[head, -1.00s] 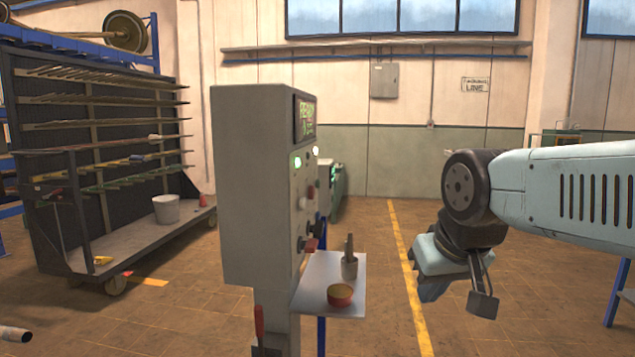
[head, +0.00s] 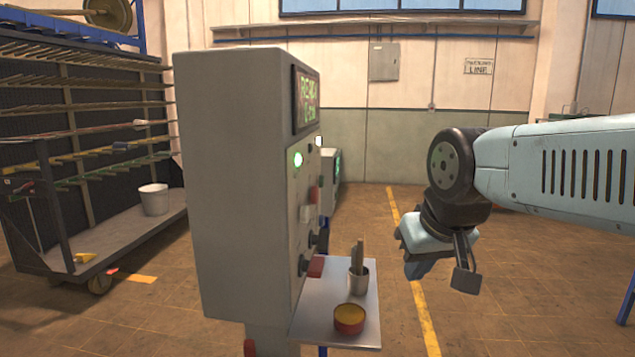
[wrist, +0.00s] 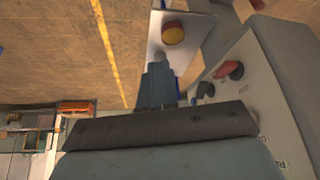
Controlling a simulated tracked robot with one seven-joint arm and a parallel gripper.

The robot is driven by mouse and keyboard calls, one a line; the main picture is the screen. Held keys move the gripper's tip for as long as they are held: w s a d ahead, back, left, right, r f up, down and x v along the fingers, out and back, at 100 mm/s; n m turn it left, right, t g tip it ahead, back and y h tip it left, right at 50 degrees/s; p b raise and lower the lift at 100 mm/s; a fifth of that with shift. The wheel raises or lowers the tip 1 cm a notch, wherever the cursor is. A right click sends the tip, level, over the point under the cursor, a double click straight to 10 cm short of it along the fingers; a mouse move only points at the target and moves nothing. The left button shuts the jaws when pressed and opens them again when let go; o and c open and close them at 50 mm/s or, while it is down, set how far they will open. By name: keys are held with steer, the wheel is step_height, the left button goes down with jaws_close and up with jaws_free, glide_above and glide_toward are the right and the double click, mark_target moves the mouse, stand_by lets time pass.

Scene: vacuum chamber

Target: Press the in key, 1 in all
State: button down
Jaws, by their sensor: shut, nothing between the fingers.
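A grey control cabinet (head: 230,185) stands left of centre in the head view, seen at a steep angle. Key labels are too small or oblique to read, so I cannot tell which is the in key. In the wrist view the panel (wrist: 275,90) is at the right, with a red knob (wrist: 229,70). My gripper (head: 412,272) is right of the panel and apart from it.
A metal shelf (head: 310,330) juts out below the panel, holding a cup with sticks (head: 358,281) and a red-rimmed tin (head: 349,319). A rack with a white bucket (head: 153,199) stands at the left. The floor beyond the shelf is clear, with a yellow line (head: 421,310).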

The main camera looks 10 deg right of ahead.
mark_target(322, 182)
steer(key=w+d+r+m+t+y, duration=0.1)
steer(key=w+m+y, duration=0.1)
steer(key=w, duration=0.9)
steer(key=w+d+r+m+t+y, duration=0.1)
steer(key=w+m, duration=0.3)
steer(key=w, duration=0.8)
steer(key=w+d+r+m+t+y, duration=0.1)
steer(key=w+d+m+y, duration=0.2)
steer(key=w, duration=0.8)
steer(key=shift+w+d+r+t+y, duration=0.25)
steer(key=shift+w+r+t+y, duration=0.1)
steer(key=shift+y, duration=0.15)
steer(key=w+a, duration=0.2)
steer(key=a, duration=0.6)
steer(key=shift+w+a, duration=0.2)
steer(key=shift+w, duration=0.1)
steer(key=shift+a, duration=0.1)
steer(key=shift+w+a+r, duration=0.1)
steer(key=shift+w+a, duration=0.05)
steer(key=shift+a, duration=0.15)
